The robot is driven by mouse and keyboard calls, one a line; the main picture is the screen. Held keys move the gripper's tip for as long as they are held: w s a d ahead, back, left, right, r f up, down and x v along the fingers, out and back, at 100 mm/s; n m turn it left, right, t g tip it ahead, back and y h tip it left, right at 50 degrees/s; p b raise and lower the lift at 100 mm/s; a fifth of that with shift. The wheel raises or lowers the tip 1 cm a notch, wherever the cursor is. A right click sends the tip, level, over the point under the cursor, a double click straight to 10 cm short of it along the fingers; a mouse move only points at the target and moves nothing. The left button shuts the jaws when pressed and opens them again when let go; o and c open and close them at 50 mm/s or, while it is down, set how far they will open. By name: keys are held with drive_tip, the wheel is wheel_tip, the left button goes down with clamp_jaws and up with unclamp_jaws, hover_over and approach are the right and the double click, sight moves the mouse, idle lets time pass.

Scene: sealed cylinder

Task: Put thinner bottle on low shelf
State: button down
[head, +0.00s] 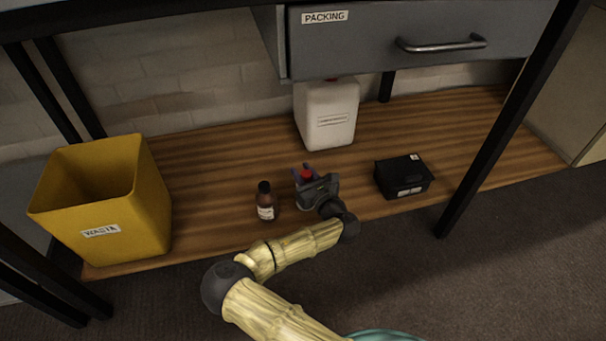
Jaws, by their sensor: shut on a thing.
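My gripper (304,182) is over the low wooden shelf (225,160), near its front edge. It is shut on a small red-capped bottle (307,174). Only the red cap shows clearly; the gripper hides most of the body, and no label can be read. I cannot tell whether its base touches the shelf. A brown bottle (265,202) with a black cap and a pale label stands upright on the shelf, just left of my gripper and apart from it.
A yellow waste bin (135,205) stands at the shelf's left end. A white jug (327,116) stands behind my gripper. A black box (403,177) lies to the right. A grey packing drawer (365,45) hangs above. Black table legs (500,130) frame the shelf.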

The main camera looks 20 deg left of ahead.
sight(310, 180)
drive_tip(key=c, duration=1.1)
unclamp_jaws()
drive_tip(key=shift+f, duration=0.1)
drive_tip(key=shift+s+d+r, duration=0.1)
drive_tip(key=shift+r, duration=0.1)
drive_tip(key=p+v, duration=0.2)
drive_tip(key=v, duration=0.4)
drive_tip(key=shift+d, duration=0.1)
drive_tip(key=shift+s+d+p, duration=0.3)
drive_tip(key=shift+s, duration=0.15)
